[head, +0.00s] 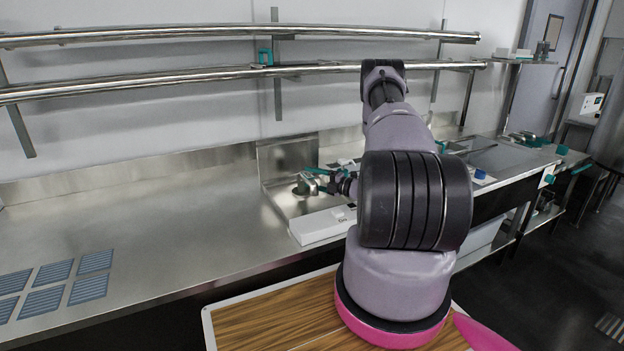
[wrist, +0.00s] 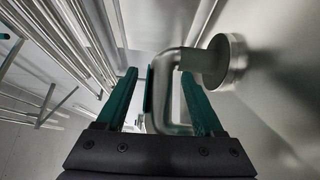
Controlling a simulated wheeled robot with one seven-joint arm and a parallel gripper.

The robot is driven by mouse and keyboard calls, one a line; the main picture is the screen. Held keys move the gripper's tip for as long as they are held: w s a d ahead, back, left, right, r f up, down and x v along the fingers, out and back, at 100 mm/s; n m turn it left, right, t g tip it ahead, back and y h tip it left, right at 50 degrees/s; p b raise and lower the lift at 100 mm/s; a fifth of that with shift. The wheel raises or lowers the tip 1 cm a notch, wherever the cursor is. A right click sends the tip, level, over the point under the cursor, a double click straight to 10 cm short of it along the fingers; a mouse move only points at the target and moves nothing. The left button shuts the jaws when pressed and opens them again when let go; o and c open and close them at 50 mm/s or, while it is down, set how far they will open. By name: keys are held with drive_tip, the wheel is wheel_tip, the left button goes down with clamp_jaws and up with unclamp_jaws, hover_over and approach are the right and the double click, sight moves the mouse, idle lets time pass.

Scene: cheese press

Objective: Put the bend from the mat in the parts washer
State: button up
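The bend, a shiny steel elbow pipe (wrist: 165,90) with a round flange at its end, is between the teal fingers of my gripper (wrist: 158,88) in the wrist view. A gap shows between the left finger and the pipe; the right finger is close beside it. My gripper appears open around the bend. In the head view my gripper (head: 322,180) reaches left, and the bend (head: 306,185) is at its fingertips, over a steel recess that looks like the parts washer (head: 281,201). I cannot tell whether the bend touches its floor. I cannot make out the mat for certain.
A white control box (head: 322,226) stands in front of the recess. Blue slatted panels (head: 42,276) lie on the steel counter (head: 170,235) at left, which is otherwise clear. Steel rails (head: 200,76) run along the wall above. A wood-topped surface (head: 275,319) is nearest me.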

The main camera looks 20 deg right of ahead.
drive_tip(key=shift+s+a+f, duration=0.2)
drive_tip(key=shift+s+f, duration=0.05)
drive_tip(key=shift+f, duration=0.2)
drive_tip(key=shift+w+r, duration=0.1)
drive_tip(key=shift+r, duration=0.15)
drive_tip(key=v, duration=1.2)
drive_tip(key=shift+w+d+r, duration=0.1)
drive_tip(key=shift+w+r, duration=0.05)
drive_tip(key=shift+r, duration=0.15)
drive_tip(key=s+a+r+n+g+y, duration=0.1)
drive_tip(key=a+r+n+g, duration=0.3)
drive_tip(key=a+r+n, duration=0.4)
drive_tip(key=a+r+n+g+y, duration=0.2)
drive_tip(key=a+r+n+g, duration=0.4)
drive_tip(key=r, duration=0.5)
drive_tip(key=s+a+r+n+g+h, duration=0.3)
drive_tip(key=s+a+r+n+h, duration=0.1)
drive_tip(key=s+a+r+n, duration=0.6)
drive_tip(key=s+r+n+t+h, duration=0.3)
drive_tip(key=s+r+n, duration=0.3)
drive_tip(key=s+n, duration=0.2)
drive_tip(key=s+a+r+n+t+h, duration=0.1)
drive_tip(key=s+r+n+t+h, duration=0.1)
drive_tip(key=s+r+n+h, duration=0.2)
drive_tip(key=s+r+n, duration=0.2)
drive_tip(key=s+n, duration=0.2)
drive_tip(key=n, duration=0.2)
drive_tip(key=shift+s+a+r+n+t+h, duration=0.2)
drive_tip(key=shift+n+t+h, duration=0.1)
drive_tip(key=shift+t+h, duration=0.1)
